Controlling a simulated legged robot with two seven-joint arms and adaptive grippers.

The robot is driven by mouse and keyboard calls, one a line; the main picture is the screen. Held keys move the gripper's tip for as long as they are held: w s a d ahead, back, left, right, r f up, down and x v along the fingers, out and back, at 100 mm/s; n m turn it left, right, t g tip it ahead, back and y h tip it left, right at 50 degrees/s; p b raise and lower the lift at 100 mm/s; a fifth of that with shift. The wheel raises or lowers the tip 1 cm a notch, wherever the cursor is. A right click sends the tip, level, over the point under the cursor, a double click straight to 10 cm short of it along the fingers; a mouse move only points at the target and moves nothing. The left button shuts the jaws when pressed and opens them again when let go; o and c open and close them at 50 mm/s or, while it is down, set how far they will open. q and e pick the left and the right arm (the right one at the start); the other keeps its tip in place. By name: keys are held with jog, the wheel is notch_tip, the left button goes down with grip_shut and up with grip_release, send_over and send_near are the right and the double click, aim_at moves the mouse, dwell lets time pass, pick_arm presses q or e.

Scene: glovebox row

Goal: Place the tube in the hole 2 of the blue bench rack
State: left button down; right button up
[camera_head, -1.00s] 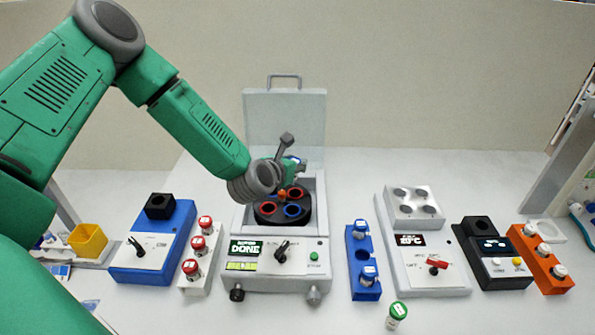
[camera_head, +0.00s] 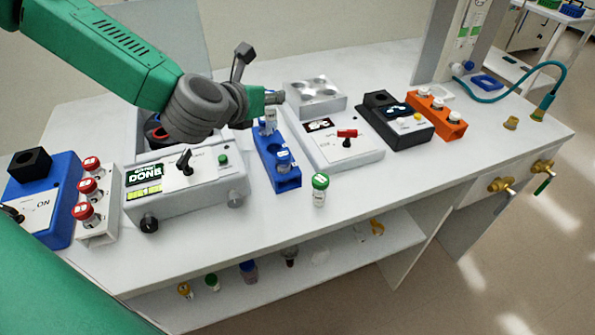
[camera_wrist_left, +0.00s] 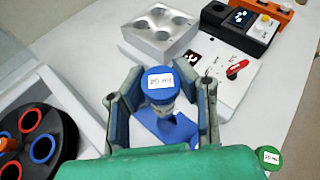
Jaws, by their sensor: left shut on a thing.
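My left gripper (camera_head: 272,98) is shut on a tube (camera_head: 271,115) over the far part of the blue bench rack (camera_head: 284,183). In the left wrist view the tube's blue cap (camera_wrist_left: 158,83), labelled 20 ml, sits between the fingers (camera_wrist_left: 160,100), with the blue rack (camera_wrist_left: 150,128) below. The tube looks about upright; I cannot tell whether its lower end touches the rack. The gripper and held tube partly hide the rack's far holes. My right gripper is not in view.
The centrifuge (camera_head: 190,185) stands left of the rack, its rotor (camera_wrist_left: 35,140) uncovered. A grey device with a metal block (camera_head: 315,97) stands close on the right. A green-capped tube (camera_head: 320,190) stands alone in front. An orange rack (camera_head: 437,115) is farther right.

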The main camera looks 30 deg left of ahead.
aim_at(269, 125)
pick_arm(q)
notch_tip(269, 125, down, 6)
jog(key=shift+r, duration=0.1)
jog(key=shift+d+f, duration=0.2)
jog(key=shift+f, duration=0.35)
notch_tip(269, 125, down, 3)
jog(key=shift+d+b, duration=0.1)
jog(key=shift+b, duration=0.25)
jog(key=shift+a+f, duration=0.15)
jog(key=shift+a, duration=0.05)
jog(key=c, duration=1.3)
grip_release()
jog(key=shift+d, duration=0.1)
